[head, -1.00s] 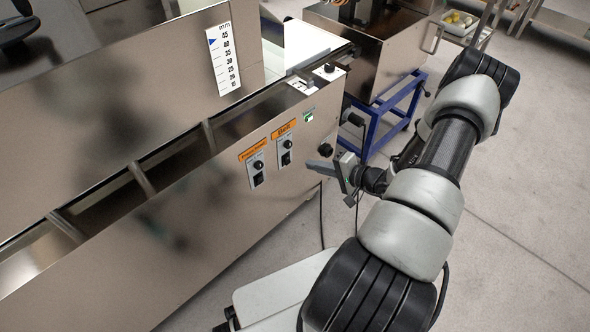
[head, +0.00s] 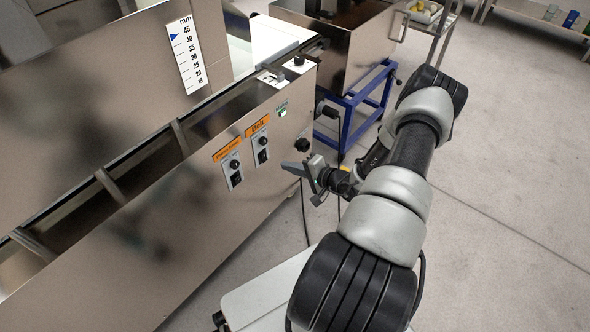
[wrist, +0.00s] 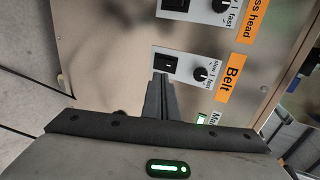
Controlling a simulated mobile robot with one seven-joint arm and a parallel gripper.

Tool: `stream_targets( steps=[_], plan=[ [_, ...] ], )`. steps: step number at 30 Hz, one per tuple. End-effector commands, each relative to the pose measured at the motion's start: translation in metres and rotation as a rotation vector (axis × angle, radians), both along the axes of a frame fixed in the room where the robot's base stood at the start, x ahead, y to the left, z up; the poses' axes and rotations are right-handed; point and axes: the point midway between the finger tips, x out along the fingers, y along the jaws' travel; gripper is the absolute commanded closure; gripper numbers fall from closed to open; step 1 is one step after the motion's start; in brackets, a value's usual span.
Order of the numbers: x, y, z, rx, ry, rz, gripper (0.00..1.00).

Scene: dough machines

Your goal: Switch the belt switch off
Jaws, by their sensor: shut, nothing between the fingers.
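The belt switch (head: 262,156) is a black rocker on a white plate, below a knob and the orange "Belt" label (head: 257,125) on the machine's steel side. In the wrist view the belt switch (wrist: 168,64) lies just beyond my fingertips, with its knob (wrist: 201,73) to the right. Which way the rocker is tipped is too small to tell. My gripper (head: 286,166) is shut and empty, its fingers pointing at the panel from the right. In the wrist view my gripper (wrist: 163,77) overlaps the lower edge of the switch plate; contact cannot be told.
The press head switch (head: 236,179) with its own knob and orange label is close by on the left. A lit green button (head: 281,112) and a black knob (head: 302,145) are on the right of the panel. A blue stand (head: 350,115) stands behind. Open floor lies to the right.

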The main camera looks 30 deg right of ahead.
Motion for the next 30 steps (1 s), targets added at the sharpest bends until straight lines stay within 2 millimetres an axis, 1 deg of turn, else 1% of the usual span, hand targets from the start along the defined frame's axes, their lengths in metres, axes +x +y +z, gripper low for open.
stream_targets(
  steps=[1,6,12,15,19,27,30],
  plan=[
    [0.011,0.005,-0.008,0.000,-0.001,0.004,1.00],
    [0.041,0.016,-0.021,0.000,-0.001,0.002,1.00],
    [0.067,0.024,-0.031,0.001,-0.001,0.001,1.00],
    [0.073,0.027,-0.033,0.000,0.000,0.001,1.00],
    [0.076,0.027,-0.033,0.000,0.001,0.000,1.00],
    [0.076,0.027,-0.033,0.000,0.000,0.000,1.00],
    [0.072,0.028,-0.033,0.000,0.001,0.001,1.00]
  ],
)
